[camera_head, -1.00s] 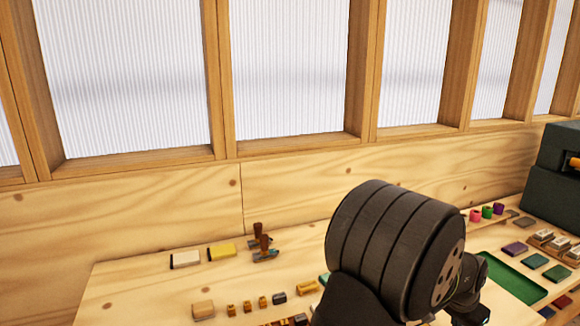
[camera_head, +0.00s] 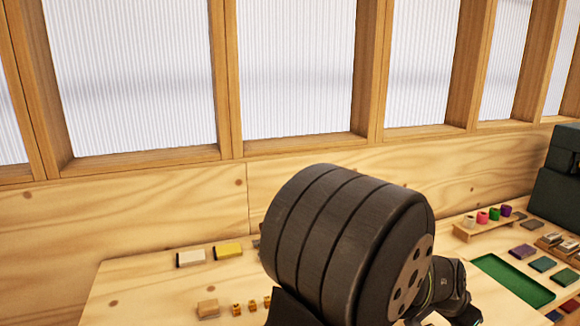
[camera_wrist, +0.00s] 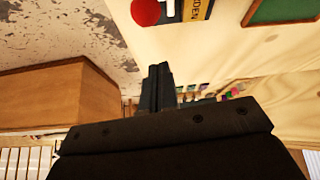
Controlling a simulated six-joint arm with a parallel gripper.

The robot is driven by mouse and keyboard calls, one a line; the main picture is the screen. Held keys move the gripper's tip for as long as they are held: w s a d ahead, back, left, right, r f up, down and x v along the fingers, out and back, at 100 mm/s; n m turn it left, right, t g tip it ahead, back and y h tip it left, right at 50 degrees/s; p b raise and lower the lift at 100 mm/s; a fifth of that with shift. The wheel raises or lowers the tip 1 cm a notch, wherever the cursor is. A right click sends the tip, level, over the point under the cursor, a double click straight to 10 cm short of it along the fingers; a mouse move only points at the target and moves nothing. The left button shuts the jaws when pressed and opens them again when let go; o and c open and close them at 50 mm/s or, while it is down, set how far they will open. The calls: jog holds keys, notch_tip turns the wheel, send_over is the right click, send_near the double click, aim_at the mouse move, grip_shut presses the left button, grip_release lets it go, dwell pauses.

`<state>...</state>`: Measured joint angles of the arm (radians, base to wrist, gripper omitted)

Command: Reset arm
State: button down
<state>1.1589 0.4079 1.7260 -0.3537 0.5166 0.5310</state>
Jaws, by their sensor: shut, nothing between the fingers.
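My gripper (camera_wrist: 160,70) shows in the wrist view as two dark fingers closed together, with nothing between them. It points out over a pale surface and appears clear of any object. In the head view my dark arm covers the lower middle, and the fingertips cannot be made out there. The small foil rolls (camera_head: 494,214), in white, pink, green and purple, stand on a low wooden rack (camera_head: 470,233) at the right of the bench.
A green tray (camera_head: 512,280) lies right of my arm, with several coloured pads beside it. A dark green box (camera_head: 562,180) stands at the right edge. A yellow block (camera_head: 228,250) and small wooden pieces lie left. The bench's left part (camera_head: 140,285) is mostly clear.

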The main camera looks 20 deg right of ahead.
jog(key=a+r, duration=0.6)
jog(key=a, duration=0.2)
jog(key=shift+y, duration=0.5)
jog(key=d+f, duration=0.2)
jog(key=d, duration=0.1)
jog(key=d+f, duration=0.5)
jog(key=d, duration=0.2)
jog(key=shift+s+f, duration=0.1)
jog(key=shift+f, duration=0.2)
jog(key=d+f, duration=0.1)
jog(key=d+f+y, duration=0.1)
jog(key=shift+d+f+y, duration=0.15)
jog(key=shift+d+y, duration=0.15)
jog(key=shift+w+d+r, duration=0.15)
jog(key=shift+d+r, duration=0.15)
jog(key=shift+d, duration=0.25)
jog(key=shift+w+d+r, duration=0.15)
jog(key=shift+d+r, duration=0.1)
jog(key=shift+d, duration=0.3)
jog(key=a+v, duration=0.1)
jog(key=v, duration=0.8)
jog(key=w+a+f+n, duration=0.1)
jog(key=w+a+n, duration=0.1)
jog(key=w+a, duration=0.3)
jog(key=w+a+f+n+t, duration=0.1)
jog(key=w+a, duration=0.3)
jog(key=w, duration=0.6)
jog(key=shift+w+a+f+n, duration=0.35)
jog(key=shift+n, duration=0.25)
